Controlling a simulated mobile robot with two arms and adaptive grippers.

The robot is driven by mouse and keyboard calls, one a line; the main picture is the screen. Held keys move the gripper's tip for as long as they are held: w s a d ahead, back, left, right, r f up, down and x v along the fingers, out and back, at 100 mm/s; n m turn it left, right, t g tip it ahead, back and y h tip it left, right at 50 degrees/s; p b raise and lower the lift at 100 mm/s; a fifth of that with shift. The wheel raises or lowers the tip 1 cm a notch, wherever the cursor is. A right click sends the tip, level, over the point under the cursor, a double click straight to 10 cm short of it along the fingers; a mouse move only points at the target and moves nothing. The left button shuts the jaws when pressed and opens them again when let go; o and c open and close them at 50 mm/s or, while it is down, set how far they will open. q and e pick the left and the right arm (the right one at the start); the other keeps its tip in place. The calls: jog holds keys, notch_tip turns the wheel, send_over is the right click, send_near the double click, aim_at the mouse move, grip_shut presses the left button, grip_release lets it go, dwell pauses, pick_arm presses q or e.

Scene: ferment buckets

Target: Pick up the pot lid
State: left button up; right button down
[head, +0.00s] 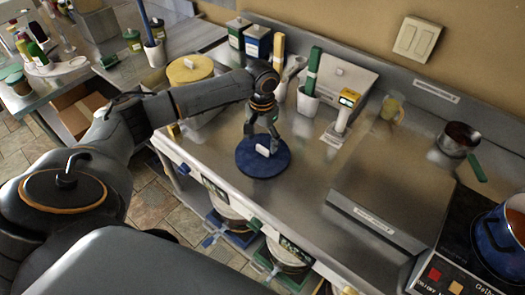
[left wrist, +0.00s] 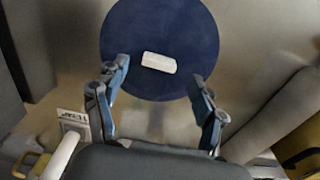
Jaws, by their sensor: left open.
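The pot lid (head: 265,167) is a dark blue disc with a white block-shaped handle (head: 263,151). It lies flat on the steel counter, handle up. My left gripper (head: 261,138) points down just above the lid, close to the handle. In the left wrist view my left gripper (left wrist: 160,74) is open, its two fingers apart. The lid (left wrist: 160,30) is beyond the fingertips there, and its white handle (left wrist: 159,62) appears between them. Nothing is held. My right gripper is not in view.
A yellow-lidded bucket (head: 190,70) stands left of the lid under my left arm. A white container with a green-handled tool (head: 309,98) and a handheld device (head: 345,108) stand behind. A blue pot (head: 503,235) is at the far right. Counter right of the lid is clear.

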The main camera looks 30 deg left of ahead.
aim_at(263, 152)
pick_arm(q)
notch_tip(263, 152, down, 3)
jog(key=shift+r, duration=0.1)
jog(key=c, duration=1.3)
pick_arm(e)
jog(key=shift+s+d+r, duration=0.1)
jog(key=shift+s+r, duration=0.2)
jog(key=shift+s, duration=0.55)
pick_arm(q)
jog(key=shift+r, duration=0.15)
